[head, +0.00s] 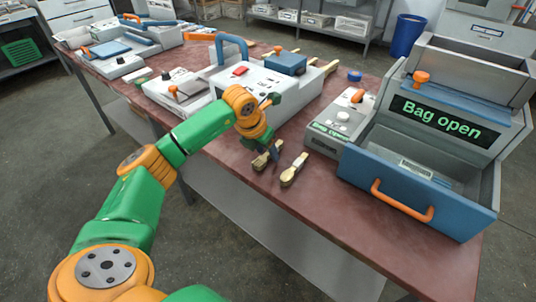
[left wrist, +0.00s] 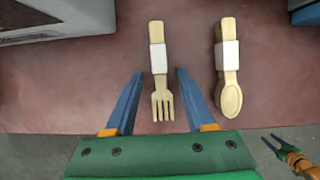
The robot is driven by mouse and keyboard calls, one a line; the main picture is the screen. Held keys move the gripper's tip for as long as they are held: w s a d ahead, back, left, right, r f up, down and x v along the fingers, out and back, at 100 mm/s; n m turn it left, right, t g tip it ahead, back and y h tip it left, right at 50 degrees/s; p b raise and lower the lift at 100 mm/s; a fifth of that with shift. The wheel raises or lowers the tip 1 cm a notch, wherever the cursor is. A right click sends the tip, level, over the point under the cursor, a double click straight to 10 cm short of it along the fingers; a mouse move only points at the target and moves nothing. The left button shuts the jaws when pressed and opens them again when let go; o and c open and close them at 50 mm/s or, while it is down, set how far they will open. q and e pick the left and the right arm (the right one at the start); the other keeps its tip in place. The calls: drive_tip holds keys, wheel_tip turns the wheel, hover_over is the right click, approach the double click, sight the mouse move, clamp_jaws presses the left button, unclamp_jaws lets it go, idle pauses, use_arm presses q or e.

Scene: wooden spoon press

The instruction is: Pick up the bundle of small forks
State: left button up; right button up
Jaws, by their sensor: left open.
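The bundle of small forks (left wrist: 158,55) is pale wood with a white band. It lies on the table, tines toward me, between my left gripper's fingers in the left wrist view. In the head view the bundle (head: 262,160) is partly hidden by the gripper. My left gripper (left wrist: 160,73) is open, with one blue finger on each side of the forks and visible gaps. In the head view the left gripper (head: 274,152) is low over the table. My right gripper (left wrist: 268,138) shows small at the lower right of the left wrist view, its fingers apart, over the floor.
A banded bundle of spoons (left wrist: 228,70) lies just right of the forks. A grey and blue machine reading "Bag open" (head: 440,115) stands to the right, with a small control box (head: 340,122) beside it. A white press (head: 255,85) stands behind. The table's front edge is close.

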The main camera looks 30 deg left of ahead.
use_arm(q)
drive_tip(key=shift+s, duration=0.1)
clamp_jaws()
drive_tip(key=shift+r, duration=0.1)
